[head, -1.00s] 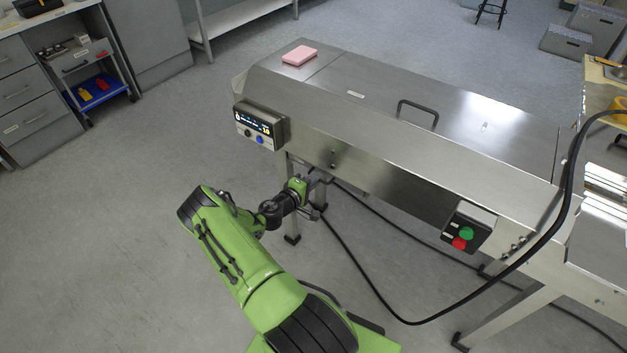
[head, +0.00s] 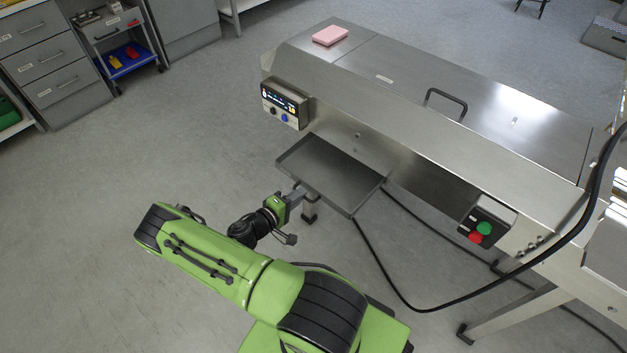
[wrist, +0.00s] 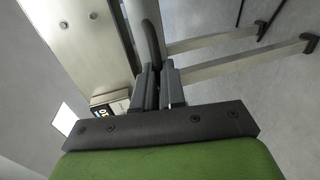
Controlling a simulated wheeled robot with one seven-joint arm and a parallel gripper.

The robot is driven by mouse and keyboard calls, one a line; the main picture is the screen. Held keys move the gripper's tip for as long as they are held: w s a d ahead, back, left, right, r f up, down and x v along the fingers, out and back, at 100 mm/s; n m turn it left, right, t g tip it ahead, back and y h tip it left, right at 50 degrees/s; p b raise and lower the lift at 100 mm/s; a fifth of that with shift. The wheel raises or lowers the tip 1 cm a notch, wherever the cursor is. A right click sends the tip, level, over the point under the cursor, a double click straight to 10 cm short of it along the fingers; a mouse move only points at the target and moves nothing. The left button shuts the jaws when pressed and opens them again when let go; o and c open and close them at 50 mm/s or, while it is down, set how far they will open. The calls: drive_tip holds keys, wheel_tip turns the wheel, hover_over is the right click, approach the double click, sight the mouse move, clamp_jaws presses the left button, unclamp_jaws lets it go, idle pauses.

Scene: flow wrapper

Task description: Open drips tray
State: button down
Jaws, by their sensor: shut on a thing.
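The drips tray (head: 330,178) is a shallow dark rectangular tray. In the head view it sticks out from under the front of the steel wrapper (head: 400,130), below the small display panel. My gripper (head: 299,194) is at the tray's near left edge. In the wrist view my gripper (wrist: 158,75) is shut on a narrow grey part of the tray (wrist: 148,35), which is seen nearly edge-on. The exact grip point is partly hidden by the fingers.
A control box (head: 483,226) with green and red buttons sits low on the wrapper's front. A black cable (head: 385,275) hangs down to the floor nearby. A pink block (head: 330,35) lies on top of the wrapper. The floor (head: 110,170) at left is clear.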

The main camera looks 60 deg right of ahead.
drive_tip(key=shift+f+v, duration=0.2)
drive_tip(key=shift+v, duration=0.85)
drive_tip(key=shift+f+v, duration=0.25)
drive_tip(key=shift+v, duration=0.8)
drive_tip(key=c, duration=1.2)
unclamp_jaws()
drive_tip(key=shift+a, duration=0.1)
drive_tip(key=p+v, duration=0.2)
drive_tip(key=v, duration=1.3)
drive_tip(key=shift+w+a+r, duration=0.1)
drive_tip(key=shift+a, duration=0.2)
